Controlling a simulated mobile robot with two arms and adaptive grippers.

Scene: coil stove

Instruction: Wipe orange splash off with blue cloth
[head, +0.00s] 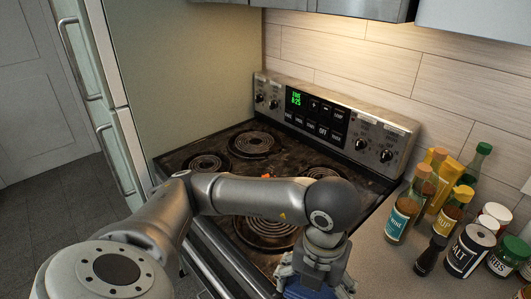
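The stove's black cooktop (190,150) has small orange bits of splash (283,215) near the front coil, partly hidden by my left arm. Another orange speck (266,177) shows just above the arm. My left gripper (313,283) points down at the bottom edge of the head view, by the front right of the stove. The blue cloth (308,292) shows as a small blue patch at the gripper. The fingertips are cut off by the frame, so I cannot tell whether they grip it. My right gripper is not in view.
Several bottles and jars, including a salt jar (469,250) and a wine-labelled bottle (401,217), crowd the counter right of the stove. The control panel (330,122) rises at the back. A tall fridge (185,75) stands left. Coils (253,143) sit on the cooktop.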

